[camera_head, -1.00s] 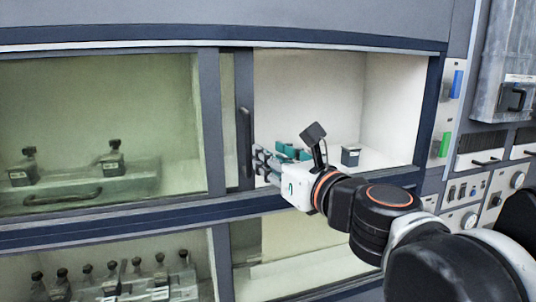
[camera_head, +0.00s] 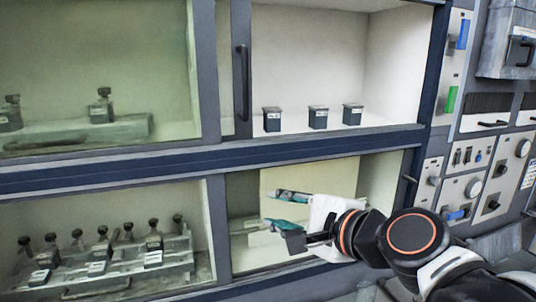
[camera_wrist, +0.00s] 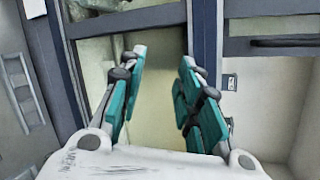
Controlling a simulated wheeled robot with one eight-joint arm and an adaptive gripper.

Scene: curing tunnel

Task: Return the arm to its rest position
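My gripper (camera_head: 277,209) is in front of the lower right section of the cabinet, below the open upper compartment. In the wrist view my gripper (camera_wrist: 163,58) shows its two teal fingers well apart with nothing between them. It is empty. My arm reaches in from the lower right of the head view, bent and pointing left. A pale panel (camera_head: 310,176) stands behind the fingers in the lower section; I cannot tell how far away it is.
Three dark labelled containers (camera_head: 318,118) stand apart in the open upper right compartment. Glass covers the left side, with bottles (camera_head: 102,108) above and several more (camera_head: 103,247) on a lower rack. A vertical handle (camera_head: 243,83) sticks out. Control panels (camera_head: 467,155) are at right.

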